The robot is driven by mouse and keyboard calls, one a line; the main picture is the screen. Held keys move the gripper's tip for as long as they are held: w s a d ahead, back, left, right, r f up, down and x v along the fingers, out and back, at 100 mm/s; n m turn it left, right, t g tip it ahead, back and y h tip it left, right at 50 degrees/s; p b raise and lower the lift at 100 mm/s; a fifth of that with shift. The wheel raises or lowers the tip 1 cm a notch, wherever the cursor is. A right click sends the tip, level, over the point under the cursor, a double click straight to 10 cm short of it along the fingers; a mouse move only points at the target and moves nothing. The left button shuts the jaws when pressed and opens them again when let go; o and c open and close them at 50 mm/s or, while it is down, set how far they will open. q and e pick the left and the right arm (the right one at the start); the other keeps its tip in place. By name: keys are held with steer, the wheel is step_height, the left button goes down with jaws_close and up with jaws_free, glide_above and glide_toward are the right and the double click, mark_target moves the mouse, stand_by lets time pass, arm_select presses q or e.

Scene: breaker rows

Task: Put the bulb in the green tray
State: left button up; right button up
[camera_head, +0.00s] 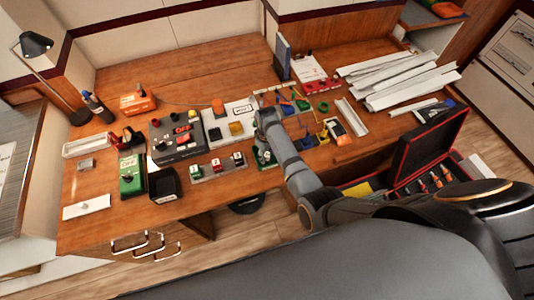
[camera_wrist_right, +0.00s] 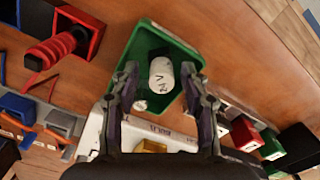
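The green tray (camera_wrist_right: 186,55) lies below my right gripper in the right wrist view. A white rounded piece with dark lettering (camera_wrist_right: 161,75), which looks like the bulb, lies inside the tray. My right gripper (camera_wrist_right: 160,85) is open, with one finger on each side of the white piece and a gap to each. In the head view my right gripper (camera_head: 263,135) points down over the green tray (camera_head: 263,159), which it partly hides. The white piece cannot be made out there. My left gripper is not in view.
A white panel with a yellow block (camera_head: 236,129) and a grey breaker strip (camera_head: 217,166) stand left of the tray. Blue, green and yellow bins (camera_head: 301,104) stand behind, right. An open red-lined case (camera_head: 432,155) is at right. Bare wood lies at the desk's back (camera_head: 190,75).

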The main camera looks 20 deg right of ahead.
mark_target(267, 154)
steer(key=shift+r, duration=0.1)
steer(key=shift+r+p, duration=0.3)
arm_select(q)
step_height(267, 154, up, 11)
steer(key=p, duration=1)
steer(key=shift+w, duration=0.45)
arm_select(e)
step_height(267, 154, up, 12)
steer(key=shift+f, duration=0.25)
